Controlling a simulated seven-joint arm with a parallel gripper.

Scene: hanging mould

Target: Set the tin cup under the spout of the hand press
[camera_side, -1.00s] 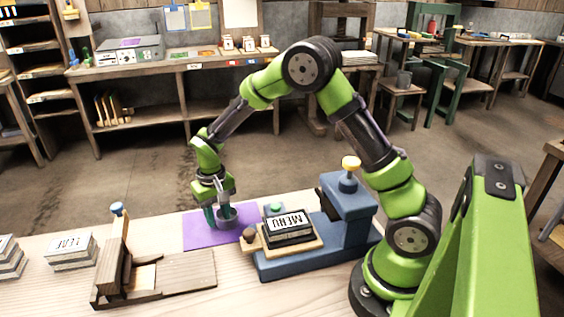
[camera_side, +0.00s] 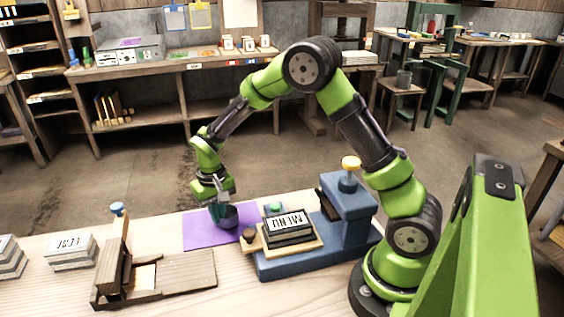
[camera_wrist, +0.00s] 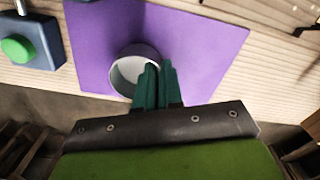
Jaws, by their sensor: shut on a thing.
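The tin cup (camera_side: 228,217) stands upright on a purple mat (camera_side: 197,231), left of the blue hand press (camera_side: 347,204). It also shows in the wrist view (camera_wrist: 126,76) as a round, pale, open cup on the mat. My gripper (camera_side: 220,203) points down at the cup, and its green fingers (camera_wrist: 156,84) are shut on the right side of the cup's rim. The press has a yellow knob on top and a block marked MENU (camera_side: 287,222) on its front part. I cannot make out a spout on it.
The mat's left part is clear.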

